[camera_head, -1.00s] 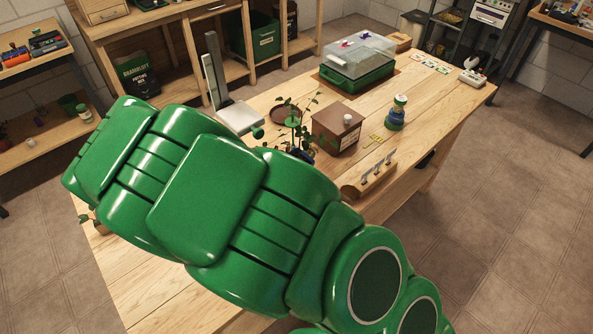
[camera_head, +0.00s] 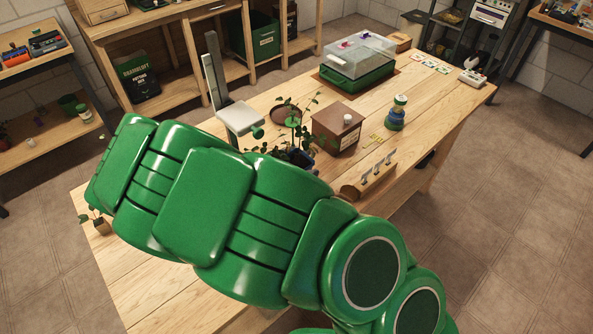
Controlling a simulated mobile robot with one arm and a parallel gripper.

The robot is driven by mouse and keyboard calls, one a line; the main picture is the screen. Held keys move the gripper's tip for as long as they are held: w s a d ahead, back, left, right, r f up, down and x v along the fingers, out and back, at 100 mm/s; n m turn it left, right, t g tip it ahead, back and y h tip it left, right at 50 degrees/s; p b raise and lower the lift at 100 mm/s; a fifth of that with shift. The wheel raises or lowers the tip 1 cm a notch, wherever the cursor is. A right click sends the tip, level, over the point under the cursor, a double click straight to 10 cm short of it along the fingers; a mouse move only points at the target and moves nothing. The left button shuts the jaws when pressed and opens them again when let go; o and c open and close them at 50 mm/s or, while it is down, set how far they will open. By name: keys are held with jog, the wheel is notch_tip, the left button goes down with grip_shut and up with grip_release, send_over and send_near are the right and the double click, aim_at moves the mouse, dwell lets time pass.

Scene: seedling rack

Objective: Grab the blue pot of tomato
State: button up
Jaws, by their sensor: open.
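A dark blue pot (camera_head: 304,156) stands on the wooden table just beyond my arm, partly hidden behind it. A leafy green plant (camera_head: 294,122) rises there; I cannot tell for sure that it is a tomato or which leaves belong to this pot. My green arm crosses the front of the view from lower right to upper left. My gripper does not show in this view.
A brown wooden box (camera_head: 337,131) stands close right of the plant. A stand with a white plate (camera_head: 240,116) is to its left. A wooden tool holder (camera_head: 370,182) lies near the front edge. A small potted seedling (camera_head: 98,222) is at far left. The right tabletop has clear room.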

jog(key=shift+c, duration=0.3)
jog(key=c, duration=0.9)
jog(key=shift+c, duration=0.2)
